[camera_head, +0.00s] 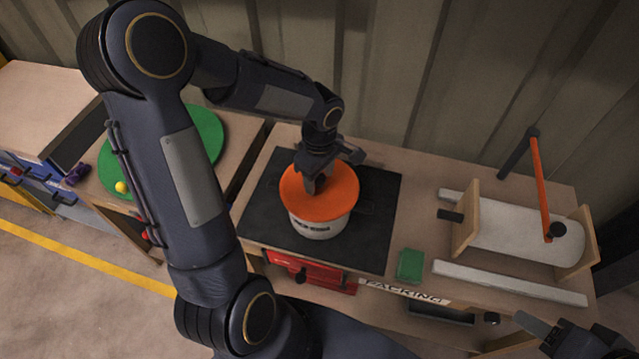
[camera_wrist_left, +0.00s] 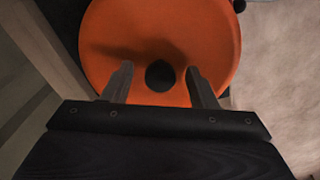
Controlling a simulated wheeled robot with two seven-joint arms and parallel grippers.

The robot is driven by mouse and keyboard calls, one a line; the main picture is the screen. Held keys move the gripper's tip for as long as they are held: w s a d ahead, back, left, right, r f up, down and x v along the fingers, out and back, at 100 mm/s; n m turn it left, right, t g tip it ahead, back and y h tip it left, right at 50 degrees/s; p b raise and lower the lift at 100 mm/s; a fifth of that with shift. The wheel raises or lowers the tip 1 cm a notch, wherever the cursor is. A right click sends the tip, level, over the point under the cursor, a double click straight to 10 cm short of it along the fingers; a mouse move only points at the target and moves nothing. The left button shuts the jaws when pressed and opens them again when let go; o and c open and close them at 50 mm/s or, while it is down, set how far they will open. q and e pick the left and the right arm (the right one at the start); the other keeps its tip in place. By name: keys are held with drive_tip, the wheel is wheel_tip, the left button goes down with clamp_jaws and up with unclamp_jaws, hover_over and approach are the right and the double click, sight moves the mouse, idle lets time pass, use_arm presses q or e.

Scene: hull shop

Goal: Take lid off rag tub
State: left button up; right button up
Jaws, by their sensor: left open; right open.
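The rag tub (camera_head: 318,228) is a white round tub with dark lettering, standing on a black mat on the bench. Its orange lid (camera_head: 341,195) sits on top of it. My left gripper (camera_head: 316,186) is over the lid from above, with its fingers open. In the left wrist view the orange lid (camera_wrist_left: 150,40) fills the upper part, and a dark round knob (camera_wrist_left: 160,76) sits between the open fingertips of my left gripper (camera_wrist_left: 160,75); contact with the knob does not show. My right gripper (camera_head: 560,338) is at the lower right edge, open and away from the tub.
The black mat (camera_head: 375,235) lies around the tub. To the right are a green block (camera_head: 410,265), a white roll on a wooden stand (camera_head: 515,228) with an orange-handled lever (camera_head: 541,190), and a long white bar (camera_head: 510,282). A green disc (camera_head: 205,135) lies at the left.

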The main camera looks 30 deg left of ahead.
sight(319, 177)
use_arm(q)
drive_tip(key=shift+c, duration=0.4)
drive_tip(key=c, duration=1)
drive_tip(key=shift+o, duration=0.2)
drive_tip(key=shift+r, duration=0.1)
drive_tip(key=shift+r, duration=0.45)
wheel_tip(319, 177, up, 2)
drive_tip(key=shift+r, duration=0.25)
drive_tip(key=s+d+r+b, duration=0.1)
drive_tip(key=s+d+r, duration=0.2)
drive_tip(key=s+r, duration=0.6)
drive_tip(key=s, duration=0.4)
drive_tip(key=shift+s+d+r, duration=0.15)
drive_tip(key=shift+s+r, duration=0.05)
drive_tip(key=shift+s, duration=0.1)
